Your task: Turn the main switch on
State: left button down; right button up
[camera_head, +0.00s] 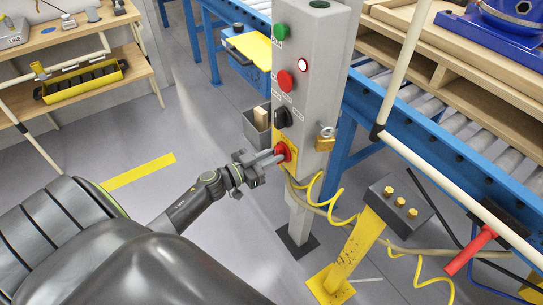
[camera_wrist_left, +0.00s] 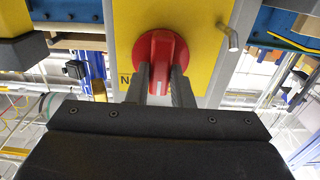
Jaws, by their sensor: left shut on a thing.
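The main switch is a red rotary knob (camera_head: 284,151) on a yellow plate low on the grey control post (camera_head: 305,90). In the left wrist view the red knob (camera_wrist_left: 161,48) sits centred on its yellow plate (camera_wrist_left: 205,30), its grip bar running roughly up and down the picture. My left gripper (camera_head: 274,157) reaches it from the left and is shut on the knob. In the left wrist view its fingers (camera_wrist_left: 162,82) stand either side of the bar and hide part of it. A letter N shows left of the fingers; the rest of the label is hidden. My right gripper is out of view.
A brass padlock (camera_head: 325,139) hangs on the post's side. Above the knob are a black selector (camera_head: 282,117), a red button (camera_head: 286,81), a lit lamp (camera_head: 302,65) and a green button (camera_head: 281,32). A yellow pedestal (camera_head: 357,243) and loose yellow cable stand at right.

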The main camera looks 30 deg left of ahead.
pick_arm(q)
jog(key=shift+m, duration=0.4)
jog(key=shift+m+p, duration=0.3)
jog(key=shift+m, duration=0.6)
jog(key=shift+s+d+f+m+b, duration=0.1)
jog(key=shift+m+b, duration=0.15)
jog(key=shift+m, duration=1.65)
jog(key=shift+d+f+m+b, duration=0.1)
jog(key=shift+m+b, duration=0.1)
jog(key=shift+m, duration=1.7)
jog(key=shift+s+d+f+m+b, duration=0.1)
jog(key=shift+m+b, duration=0.15)
jog(key=shift+m, duration=1.65)
jog(key=c, duration=1.3)
grip_release()
